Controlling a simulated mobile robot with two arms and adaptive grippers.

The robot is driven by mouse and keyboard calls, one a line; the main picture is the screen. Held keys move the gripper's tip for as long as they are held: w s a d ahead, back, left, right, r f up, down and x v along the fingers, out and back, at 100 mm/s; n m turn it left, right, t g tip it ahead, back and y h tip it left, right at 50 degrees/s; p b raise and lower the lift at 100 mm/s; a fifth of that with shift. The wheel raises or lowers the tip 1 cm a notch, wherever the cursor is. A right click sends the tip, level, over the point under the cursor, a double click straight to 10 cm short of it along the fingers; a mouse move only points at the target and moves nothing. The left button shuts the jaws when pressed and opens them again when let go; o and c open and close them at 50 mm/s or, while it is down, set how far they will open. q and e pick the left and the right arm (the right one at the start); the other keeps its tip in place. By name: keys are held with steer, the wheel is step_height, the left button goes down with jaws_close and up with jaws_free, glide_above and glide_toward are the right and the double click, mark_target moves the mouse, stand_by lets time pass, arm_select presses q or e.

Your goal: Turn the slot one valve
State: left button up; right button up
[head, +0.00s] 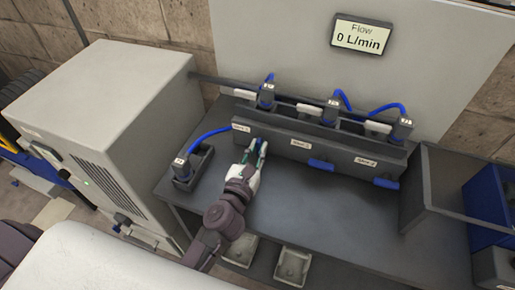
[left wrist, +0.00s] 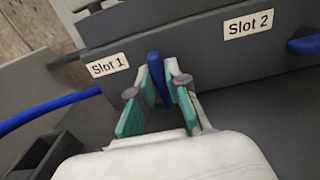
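The slot one valve has a blue handle (left wrist: 154,68), on the grey front panel beside the "Slot 1" label (left wrist: 108,66). My left gripper (head: 258,150) is at this valve, at the left end of the panel. In the left wrist view, my left gripper's green-padded fingers (left wrist: 158,88) are on both sides of the handle and look closed on it. The handle stands lengthwise between the pads, its lower part partly hidden. The flow display (head: 361,37) reads 0 L/min. My right gripper is not in view.
Blue valve handles at slot 2 (head: 321,165) and slot 3 (head: 385,183) lie crosswise. A dark socket box (head: 190,170) with a blue cable stands left of my gripper. A large white cabinet (head: 105,110) is further left. The bench top (head: 310,215) before the panel is clear.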

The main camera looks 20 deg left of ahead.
arm_select(q)
jaws_close()
steer(key=shift+m, duration=0.3)
steer(key=shift+d+r+m+p, duration=0.1)
steer(key=shift+m+p, duration=0.55)
steer(key=shift+m, duration=0.25)
steer(key=m+p, duration=0.2)
steer(key=m, duration=0.4)
steer(key=shift+d+p, duration=0.15)
steer(key=shift+p, duration=0.25)
steer(key=m, duration=0.2)
steer(key=m+p, duration=0.2)
steer(key=m, duration=0.1)
steer(key=shift+d+f+m, duration=0.1)
steer(key=shift+f+m, duration=0.15)
steer(key=shift+m, duration=0.05)
steer(key=shift+f+m+p, duration=0.2)
steer(key=shift+m+p, duration=0.85)
steer(key=shift+m, duration=0.85)
steer(key=o, duration=0.6)
jaws_free()
